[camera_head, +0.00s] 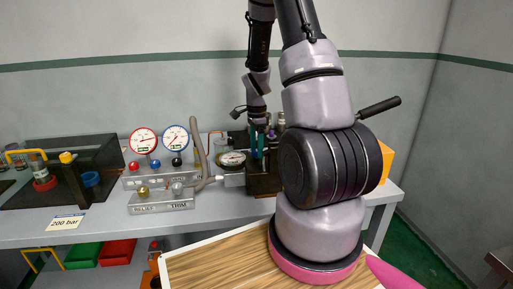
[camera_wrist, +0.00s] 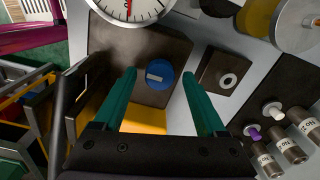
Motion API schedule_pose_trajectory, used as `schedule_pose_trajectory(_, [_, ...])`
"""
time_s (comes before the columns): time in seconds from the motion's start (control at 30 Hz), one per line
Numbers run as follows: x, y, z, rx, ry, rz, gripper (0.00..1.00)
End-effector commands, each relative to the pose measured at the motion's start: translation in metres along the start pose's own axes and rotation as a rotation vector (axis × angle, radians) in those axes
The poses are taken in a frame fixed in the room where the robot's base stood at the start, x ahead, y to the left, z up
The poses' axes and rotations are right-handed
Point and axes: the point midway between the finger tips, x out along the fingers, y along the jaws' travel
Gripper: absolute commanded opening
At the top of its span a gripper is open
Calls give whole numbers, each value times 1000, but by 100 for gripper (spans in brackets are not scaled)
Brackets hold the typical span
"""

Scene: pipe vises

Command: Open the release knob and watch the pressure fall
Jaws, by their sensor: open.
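A round blue knob with a white bar mark (camera_wrist: 159,75) sits on a dark brown block (camera_wrist: 135,45) in the wrist view; I take it for the release knob. My gripper (camera_wrist: 159,74) is open, its teal fingers on either side of the knob in the picture. I cannot tell if they touch it. In the camera_head view my gripper (camera_head: 262,143) points down at the dark block (camera_head: 262,180), and my arm hides part of it. A small dial gauge (camera_head: 232,159) stands left of the block; a white gauge (camera_wrist: 128,6) is cut off in the wrist view.
Two upright gauges (camera_head: 159,139) stand behind red, blue and black knobs. A box marked RELIEF and TRIM (camera_head: 162,202) is in front. A 200 bar card (camera_head: 66,221) lies left on the bench. In the wrist view, a block with a white ring (camera_wrist: 227,80) is close right of my fingers.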

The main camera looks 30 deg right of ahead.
Motion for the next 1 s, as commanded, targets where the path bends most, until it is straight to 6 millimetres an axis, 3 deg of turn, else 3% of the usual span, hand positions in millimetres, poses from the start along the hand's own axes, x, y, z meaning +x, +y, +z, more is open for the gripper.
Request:
schedule_pose_trajectory(0.23, [0, 0, 0, 0, 0, 0, 74])
schedule_pose_trajectory(0.4, [0, 0, 0, 0, 0, 0, 9])
schedule_pose_trajectory(0.43, [0, 0, 0, 0, 0, 0, 0])
schedule_pose_trajectory(0.77, [0, 0, 0, -36, 0, 0, 0])
schedule_pose_trajectory(1.0, [0, 0, 0, -169, 0, -1, 0])
